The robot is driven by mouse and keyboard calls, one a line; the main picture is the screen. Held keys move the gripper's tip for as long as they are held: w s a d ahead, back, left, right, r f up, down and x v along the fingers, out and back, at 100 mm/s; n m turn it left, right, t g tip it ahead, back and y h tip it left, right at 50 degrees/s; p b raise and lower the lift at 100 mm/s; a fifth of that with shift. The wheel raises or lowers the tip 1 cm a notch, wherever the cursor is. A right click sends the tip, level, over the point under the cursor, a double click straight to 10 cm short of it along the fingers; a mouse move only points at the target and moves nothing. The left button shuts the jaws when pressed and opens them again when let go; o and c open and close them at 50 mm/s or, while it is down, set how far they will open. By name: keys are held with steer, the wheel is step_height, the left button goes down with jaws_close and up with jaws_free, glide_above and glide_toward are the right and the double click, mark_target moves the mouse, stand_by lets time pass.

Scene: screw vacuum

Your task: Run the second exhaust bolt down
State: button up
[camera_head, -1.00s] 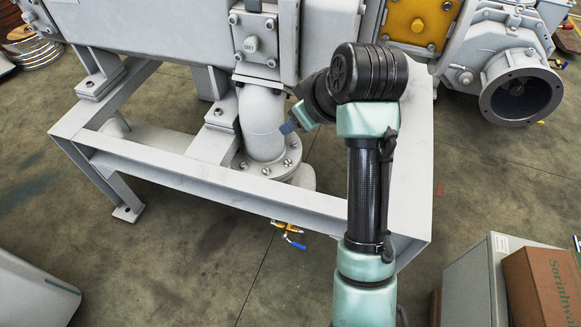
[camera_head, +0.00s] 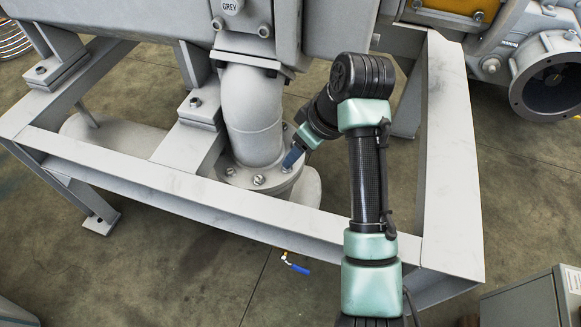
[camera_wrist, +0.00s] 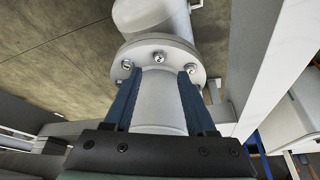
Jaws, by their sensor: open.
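The grey exhaust elbow pipe (camera_head: 252,115) comes down into a round flange (camera_head: 243,181) inside the frame. Bolt heads sit around the flange: a front bolt (camera_head: 258,180), a left bolt (camera_head: 229,172) and a right bolt (camera_head: 286,168). My gripper (camera_head: 292,158) is at the flange's right side, its blue fingertips close above the right bolt; contact cannot be told. In the wrist view, the blue fingers of my gripper (camera_wrist: 160,75) are apart with nothing held. A middle bolt (camera_wrist: 159,57) shows just beyond the gap, with others on both sides.
The grey steel frame (camera_head: 170,183) surrounds the flange, with its front beam close before it. The pump housing (camera_head: 250,35) overhangs behind. A blue-handled valve (camera_head: 295,265) hangs below the beam. A grey cabinet (camera_head: 525,305) stands front right.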

mark_target(290, 172)
steer(key=b+x, duration=0.3)
steer(key=x, duration=0.3)
steer(key=shift+w+a+f+b, duration=0.1)
steer(key=shift+f+b, duration=0.05)
steer(key=shift+b, duration=0.2)
steer(key=shift+c, duration=0.4)
jaws_close()
